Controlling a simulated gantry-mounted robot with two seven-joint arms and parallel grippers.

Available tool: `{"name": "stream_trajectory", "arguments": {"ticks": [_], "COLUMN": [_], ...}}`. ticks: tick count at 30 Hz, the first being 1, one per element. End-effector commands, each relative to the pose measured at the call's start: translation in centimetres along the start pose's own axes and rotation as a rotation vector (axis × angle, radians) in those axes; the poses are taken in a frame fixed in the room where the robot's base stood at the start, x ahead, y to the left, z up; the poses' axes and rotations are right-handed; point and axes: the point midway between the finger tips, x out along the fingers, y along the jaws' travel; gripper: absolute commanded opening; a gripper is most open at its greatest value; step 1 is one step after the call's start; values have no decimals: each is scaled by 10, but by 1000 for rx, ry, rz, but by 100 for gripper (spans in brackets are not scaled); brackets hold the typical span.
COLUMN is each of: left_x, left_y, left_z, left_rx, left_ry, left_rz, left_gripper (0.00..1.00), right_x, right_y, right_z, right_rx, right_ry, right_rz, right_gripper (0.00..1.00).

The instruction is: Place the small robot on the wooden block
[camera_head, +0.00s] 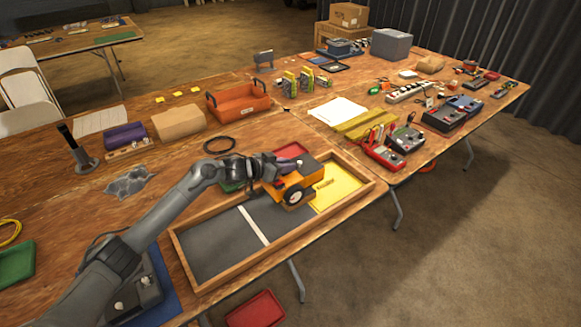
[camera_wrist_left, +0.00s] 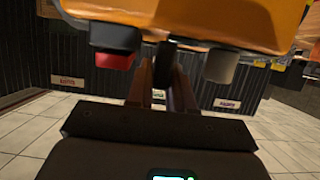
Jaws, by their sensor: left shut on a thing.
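The small robot (camera_head: 291,187) is orange-yellow with dark wheels and a dark flat top part. It shows over the far part of a wood-framed tray, in front of the yellow panel. My left gripper (camera_head: 272,166) is at its back and shut on it. In the left wrist view the robot's orange body (camera_wrist_left: 210,18) fills the top, and my left fingers (camera_wrist_left: 162,88) close on a dark part under it. Whether its wheels touch the tray is unclear. I cannot surely pick out the wooden block. My right gripper is not in view.
The wood-framed tray (camera_head: 172,246) has a grey floor with a white stripe and a yellow panel (camera_head: 338,189).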

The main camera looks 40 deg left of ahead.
Motion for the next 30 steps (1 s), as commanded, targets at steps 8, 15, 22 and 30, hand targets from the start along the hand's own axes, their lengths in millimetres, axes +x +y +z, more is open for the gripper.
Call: {"name": "stream_trajectory", "arguments": {"ticks": [8, 15, 22, 30], "left_x": [6, 14, 14, 16], "left_y": [0, 0, -1, 0], "left_z": [12, 31, 30, 39], "left_rx": [1, 1, 2, 1], "left_ry": [10, 12, 13, 1], "left_rz": [0, 0, -1, 1], "left_gripper": [0, 0, 0, 30], "right_x": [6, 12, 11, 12], "right_y": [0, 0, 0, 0], "right_z": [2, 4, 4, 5], "right_rx": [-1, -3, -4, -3], "right_ry": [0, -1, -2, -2], "right_rz": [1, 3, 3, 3], "right_gripper": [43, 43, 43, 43]}}
